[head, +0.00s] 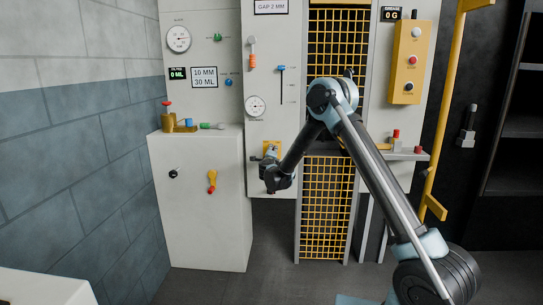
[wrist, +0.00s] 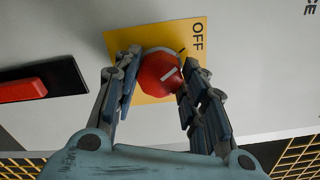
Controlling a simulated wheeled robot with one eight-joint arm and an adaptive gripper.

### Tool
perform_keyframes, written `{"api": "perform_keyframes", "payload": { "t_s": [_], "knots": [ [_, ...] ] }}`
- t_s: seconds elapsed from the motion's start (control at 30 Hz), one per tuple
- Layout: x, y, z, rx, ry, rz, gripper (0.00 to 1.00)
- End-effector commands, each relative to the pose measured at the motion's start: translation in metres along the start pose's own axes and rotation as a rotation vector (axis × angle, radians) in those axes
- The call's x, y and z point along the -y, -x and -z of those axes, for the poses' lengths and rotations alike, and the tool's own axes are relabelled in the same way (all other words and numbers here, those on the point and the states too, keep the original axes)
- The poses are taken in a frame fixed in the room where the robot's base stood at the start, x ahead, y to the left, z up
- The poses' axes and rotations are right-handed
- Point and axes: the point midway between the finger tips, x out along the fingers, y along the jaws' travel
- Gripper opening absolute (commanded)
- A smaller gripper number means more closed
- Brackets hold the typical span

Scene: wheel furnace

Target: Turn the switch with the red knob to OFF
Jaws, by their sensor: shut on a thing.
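The red switch knob (wrist: 158,75) sits on a yellow plate (wrist: 122,42) in the wrist view. The plate bears the word OFF (wrist: 198,36) at its right side, with a short dark tick beside it. A white line on the knob's face slants up to the right and does not clearly line up with that tick. My gripper (wrist: 160,66) has one finger on each side of the knob and is shut on it. In the head view my gripper (head: 271,170) is at the yellow plate (head: 271,147) on the pale panel and hides the knob.
A black bar with a red block (wrist: 22,90) lies left of the plate in the wrist view. A yellow mesh guard (head: 327,205) stands right of my gripper, and a white cabinet (head: 205,225) stands left. A yellow button box (head: 410,62) hangs at upper right.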

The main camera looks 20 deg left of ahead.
Motion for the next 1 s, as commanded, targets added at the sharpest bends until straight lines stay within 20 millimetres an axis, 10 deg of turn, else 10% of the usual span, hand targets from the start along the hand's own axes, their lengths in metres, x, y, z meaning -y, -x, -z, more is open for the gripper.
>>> {"api": "perform_keyframes", "payload": {
  "t_s": [0.47, 0.5, 0.57, 1.0],
  "knots": [
    [-0.0014, -0.0007, -0.007, 0.011, 0.015, -0.003, 0.15],
    [-0.0015, -0.0007, -0.0071, 0.011, 0.015, -0.003, 0.46],
    [-0.0015, -0.0006, -0.0072, 0.011, 0.014, -0.003, 0.59],
    [-0.0009, 0.0044, -0.0032, 0.005, 0.013, -0.002, 0.59]
  ]
}}
